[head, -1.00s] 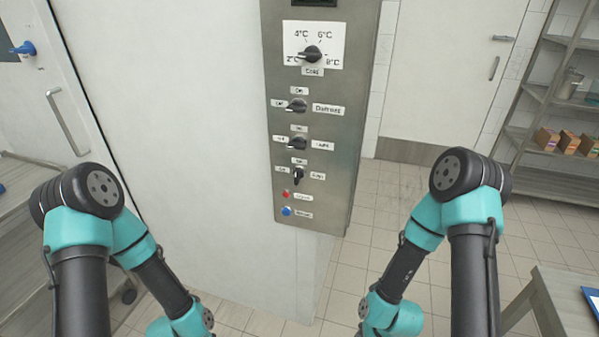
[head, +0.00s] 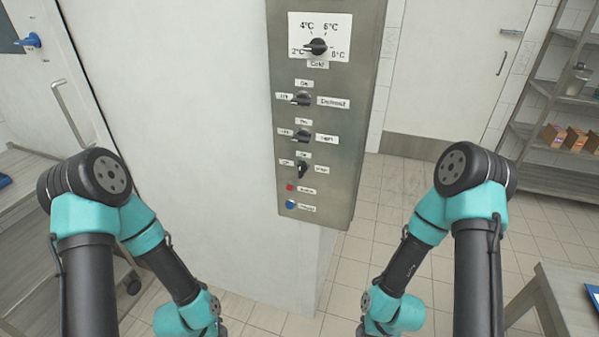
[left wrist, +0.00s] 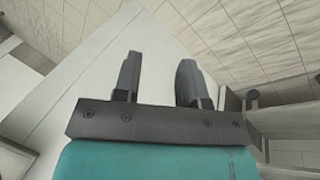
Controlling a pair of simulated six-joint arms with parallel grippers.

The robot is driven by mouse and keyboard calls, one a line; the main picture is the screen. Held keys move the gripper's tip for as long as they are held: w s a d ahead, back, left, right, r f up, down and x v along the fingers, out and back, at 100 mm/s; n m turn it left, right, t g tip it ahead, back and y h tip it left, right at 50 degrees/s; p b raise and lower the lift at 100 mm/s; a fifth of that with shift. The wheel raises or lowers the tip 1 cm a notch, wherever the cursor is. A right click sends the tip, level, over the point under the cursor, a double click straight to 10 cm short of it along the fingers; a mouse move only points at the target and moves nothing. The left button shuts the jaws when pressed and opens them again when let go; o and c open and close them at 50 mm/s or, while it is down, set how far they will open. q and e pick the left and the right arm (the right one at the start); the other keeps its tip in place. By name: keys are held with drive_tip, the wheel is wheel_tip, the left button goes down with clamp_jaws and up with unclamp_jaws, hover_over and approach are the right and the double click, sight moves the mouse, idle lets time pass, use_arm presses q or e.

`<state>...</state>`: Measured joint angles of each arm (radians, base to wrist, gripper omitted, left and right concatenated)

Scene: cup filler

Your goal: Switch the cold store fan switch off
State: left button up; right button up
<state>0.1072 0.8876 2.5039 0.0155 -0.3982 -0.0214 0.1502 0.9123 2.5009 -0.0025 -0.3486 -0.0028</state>
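The control panel (head: 348,190) is a tall metal plate on the white wall. Its lowest black knob (head: 302,168) stands upright, pointing at the small label above it; a label to its left seems to read Off. The name label (head: 321,169) on its right is too blurred to read surely, so I cannot confirm it is the fan switch. My left gripper (left wrist: 160,78) shows in the left wrist view, open and empty, its two fingers apart. It is below the head view's frame, away from the panel. My right gripper is out of view.
Above are the Light knob (head: 301,135), the Defrost knob (head: 302,98), both turned left, and the temperature dial (head: 317,46). A red lamp (head: 290,188) and blue button (head: 290,204) sit below. A table (head: 560,300) stands at right. The space before the panel is clear.

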sight(300, 171)
use_arm(q)
drive_tip(key=w+d+r+m+t, duration=0.2)
drive_tip(key=w+d+r+t, duration=0.25)
drive_tip(key=r, duration=0.45)
drive_tip(key=w+d+r+m+t, duration=0.1)
drive_tip(key=w+d+r+t, duration=0.2)
drive_tip(key=w+d+r, duration=0.4)
drive_tip(key=s+d+r+m+t+h, duration=0.1)
drive_tip(key=d+r+t, duration=0.2)
drive_tip(key=r, duration=0.8)
drive_tip(key=s+d+r+m+t+h, duration=0.1)
drive_tip(key=d+r+t, duration=0.3)
drive_tip(key=r, duration=0.8)
drive_tip(key=shift+s+d+m+h, duration=0.2)
drive_tip(key=shift+d+m+h, duration=0.2)
drive_tip(key=shift+h, duration=0.1)
drive_tip(key=shift+f, duration=0.1)
drive_tip(key=x, duration=1.7)
drive_tip(key=shift+w+r, duration=0.2)
drive_tip(key=shift+r, duration=0.05)
